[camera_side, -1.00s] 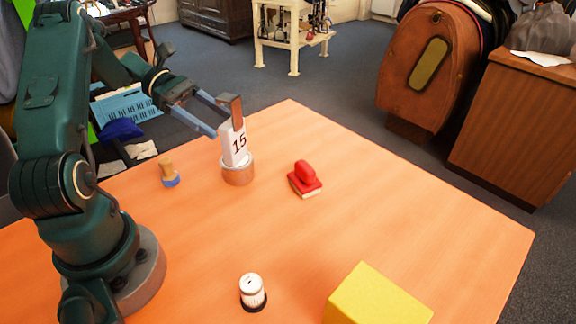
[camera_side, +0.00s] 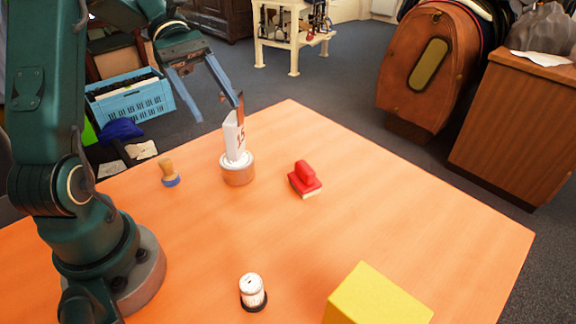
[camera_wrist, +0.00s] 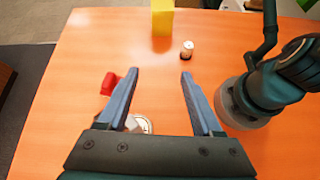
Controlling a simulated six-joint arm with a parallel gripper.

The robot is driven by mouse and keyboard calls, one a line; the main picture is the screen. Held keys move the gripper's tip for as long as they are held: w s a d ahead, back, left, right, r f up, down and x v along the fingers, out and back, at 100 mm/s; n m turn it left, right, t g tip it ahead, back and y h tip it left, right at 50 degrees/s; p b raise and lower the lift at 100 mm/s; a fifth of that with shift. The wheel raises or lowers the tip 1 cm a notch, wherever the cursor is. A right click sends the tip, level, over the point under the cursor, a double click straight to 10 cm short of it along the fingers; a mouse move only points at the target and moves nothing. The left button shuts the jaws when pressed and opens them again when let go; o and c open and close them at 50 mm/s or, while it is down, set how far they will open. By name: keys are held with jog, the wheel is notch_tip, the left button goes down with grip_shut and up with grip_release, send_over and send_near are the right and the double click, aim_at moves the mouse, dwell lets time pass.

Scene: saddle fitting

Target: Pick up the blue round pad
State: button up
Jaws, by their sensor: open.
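The blue round pad (camera_side: 171,182) is the low blue base under a small wooden handle (camera_side: 167,166). It stands upright on the orange table, at the left in the side view, left of the copper-coloured round base. I cannot make it out in the wrist view. My gripper (camera_side: 219,112) is open, with nothing seen between its fingers. It is above and to the right of the pad, clear of it. In the wrist view my open gripper (camera_wrist: 160,74) shows both fingers apart over the table.
A white numbered card (camera_side: 233,140) stands on the copper-coloured base (camera_side: 239,176), close below my fingertips; contact is unclear. A red stamp-like block (camera_side: 304,182), a white jar (camera_side: 253,287) and a yellow block (camera_side: 375,298) stand on the table (camera_side: 430,225). The middle right is clear.

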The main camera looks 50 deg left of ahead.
jog(key=s+d+f+m+g+y, duration=0.35)
jog(key=s+m+g+y, duration=0.2)
jog(key=s+m, duration=0.2)
jog(key=s+a+m+g+y, duration=0.3)
jog(key=s+m+y, duration=0.3)
jog(key=m+y, duration=0.45)
notch_tip(320, 180, up, 6)
jog(key=m+t+y, duration=0.9)
jog(key=m+t, duration=0.1)
jog(key=m, duration=0.7)
send_over(167, 165)
jog(key=d, duration=0.4)
jog(key=f, duration=1.6)
jog(key=shift+s+a+f, duration=0.15)
jog(key=shift+a, duration=0.1)
jog(key=shift+x, duration=2.6)
jog(key=shift+f, duration=0.15)
grip_shut()
